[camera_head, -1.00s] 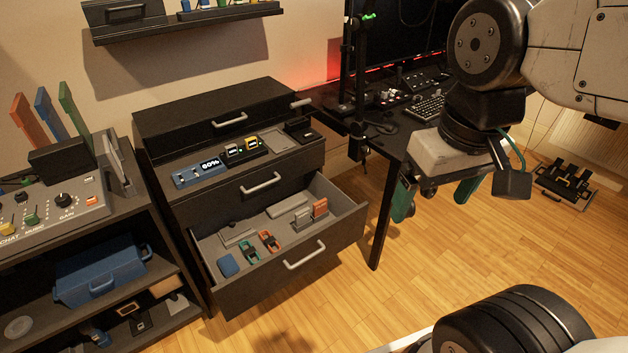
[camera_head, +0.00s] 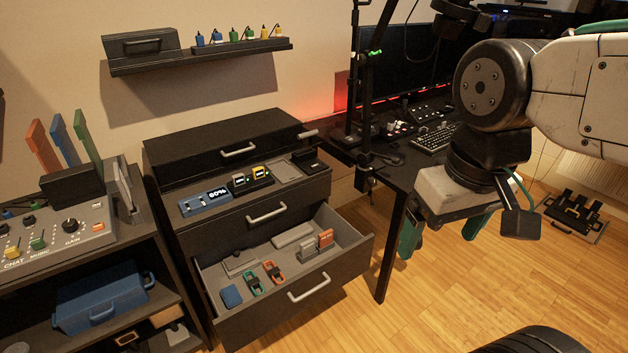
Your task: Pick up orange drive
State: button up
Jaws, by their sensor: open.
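Several orange things are in view, and I cannot tell for certain which is the drive. An upright orange piece (camera_head: 326,238) stands beside a grey block in the open lower drawer (camera_head: 352,262). A small orange looped item (camera_head: 274,272) lies in the same drawer, next to a green one. A tall orange slab (camera_head: 42,147) stands at the left on the mixer shelf. Small coloured sticks, one yellow-orange (camera_head: 263,32), stand on the wall shelf. My gripper (camera_head: 443,236) has its green fingers apart and empty, in front of the desk, right of the drawer.
The black drawer cabinet (camera_head: 222,150) carries a blue 80% display (camera_head: 205,202) and a dock. The wall shelf (camera_head: 200,57) hangs above it. The desk (camera_head: 395,165) holds a monitor and keyboard. Pedals (camera_head: 575,212) lie on the right floor. Wooden floor (camera_head: 440,300) is clear in front.

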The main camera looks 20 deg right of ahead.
aim_at(324, 238)
jog(key=u, duration=0.35)
jog(key=k, duration=0.35)
jog(key=z, duration=1.5)
jog(key=i, duration=1.4)
jog(key=u, duration=0.8)
jog(key=i, duration=0.55)
jog(key=u, duration=0.55)
